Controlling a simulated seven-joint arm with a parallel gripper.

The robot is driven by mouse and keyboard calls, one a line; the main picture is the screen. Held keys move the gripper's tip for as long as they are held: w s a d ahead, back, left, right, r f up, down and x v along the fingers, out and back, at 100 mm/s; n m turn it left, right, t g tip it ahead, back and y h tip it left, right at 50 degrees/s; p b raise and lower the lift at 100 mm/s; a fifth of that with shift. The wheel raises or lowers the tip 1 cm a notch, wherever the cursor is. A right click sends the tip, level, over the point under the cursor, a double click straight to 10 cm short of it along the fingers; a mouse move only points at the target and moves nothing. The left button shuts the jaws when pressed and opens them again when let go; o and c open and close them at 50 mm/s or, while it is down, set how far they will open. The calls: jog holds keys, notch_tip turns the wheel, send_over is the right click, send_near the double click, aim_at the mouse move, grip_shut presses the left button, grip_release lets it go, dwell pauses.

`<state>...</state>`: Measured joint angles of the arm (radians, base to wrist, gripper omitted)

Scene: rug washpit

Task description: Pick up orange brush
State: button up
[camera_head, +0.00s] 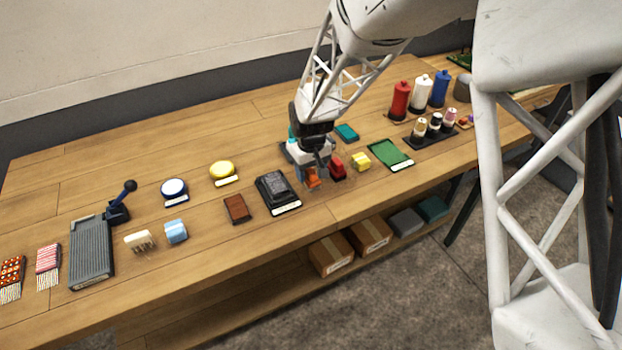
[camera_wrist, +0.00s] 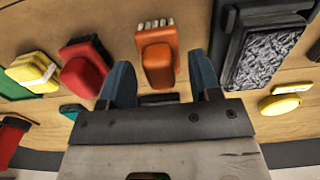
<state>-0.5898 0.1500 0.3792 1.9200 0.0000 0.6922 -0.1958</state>
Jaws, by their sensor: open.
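The orange brush (camera_wrist: 157,60) lies on the wooden bench in the wrist view, with pale bristles along its far end. My gripper (camera_wrist: 163,85) is open, with one blue finger to each side of the brush's near part and no clear contact. In the head view, the orange brush (camera_head: 312,177) shows just under my gripper (camera_head: 309,172), partly hidden by it. How far the fingertips are above the bench I cannot tell.
A red brush (camera_head: 337,168) and a yellow brush (camera_head: 361,161) lie close on the right in the head view. A black tray (camera_head: 278,194) stands close on the left. A green pad (camera_head: 391,154) lies farther right. Bare bench shows in front.

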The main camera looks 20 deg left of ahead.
aim_at(312, 172)
jog(key=shift+f, duration=0.25)
dwell(0.3)
grip_shut()
jog(key=shift+r, duration=0.15)
jog(key=shift+r, duration=0.85)
jog(key=shift+s+d+r, duration=0.15)
jog(key=shift+s+r, duration=0.05)
jog(key=shift+r, duration=0.65)
jog(key=s+d+r, duration=0.1)
jog(key=s+d, duration=0.7)
jog(key=s, duration=0.5)
jog(key=shift+d+r, duration=0.2)
